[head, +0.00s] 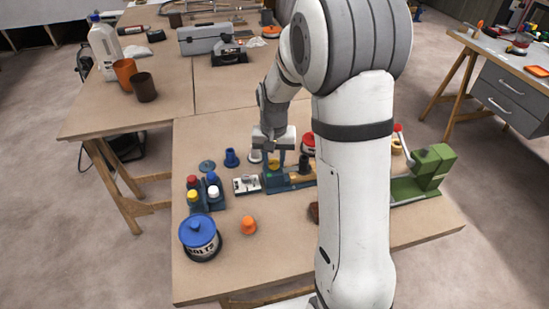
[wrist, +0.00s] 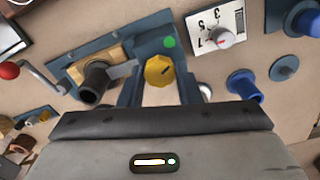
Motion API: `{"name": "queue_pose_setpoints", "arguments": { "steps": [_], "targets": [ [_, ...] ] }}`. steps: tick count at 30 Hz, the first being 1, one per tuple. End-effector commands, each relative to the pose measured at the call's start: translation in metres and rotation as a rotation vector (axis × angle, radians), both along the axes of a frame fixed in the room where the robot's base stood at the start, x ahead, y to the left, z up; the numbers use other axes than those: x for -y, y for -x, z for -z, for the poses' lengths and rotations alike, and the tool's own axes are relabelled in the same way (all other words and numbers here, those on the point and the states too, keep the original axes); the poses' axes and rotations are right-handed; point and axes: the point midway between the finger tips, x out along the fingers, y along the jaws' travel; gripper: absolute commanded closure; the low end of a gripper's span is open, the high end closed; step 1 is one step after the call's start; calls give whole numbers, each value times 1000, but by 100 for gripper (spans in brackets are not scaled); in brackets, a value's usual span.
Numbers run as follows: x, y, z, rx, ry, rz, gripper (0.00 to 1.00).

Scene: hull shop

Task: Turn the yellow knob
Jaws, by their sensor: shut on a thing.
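The yellow knob (wrist: 158,71) sits on a blue base plate (wrist: 152,35), with a dark pointer mark on its face and a green dot on the plate just beyond it. My gripper (wrist: 160,82) is shut on the knob, one finger on each side of it in the wrist view. In the head view my gripper (head: 277,160) reaches down to the plate, and the knob (head: 273,164) shows only partly between the fingers.
A white dial plate (head: 246,184) lies just left of the knob's base. A black cylinder (wrist: 97,80) stands on the same fixture.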

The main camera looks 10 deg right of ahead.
Motion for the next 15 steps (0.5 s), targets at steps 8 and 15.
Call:
{"name": "queue_pose_setpoints", "arguments": {
  "steps": [8, 15],
  "targets": [
    [0, -1, -1, 2, 0, 0, 55],
    [0, 0, 0, 1, 0, -1, 48]
  ]
}}
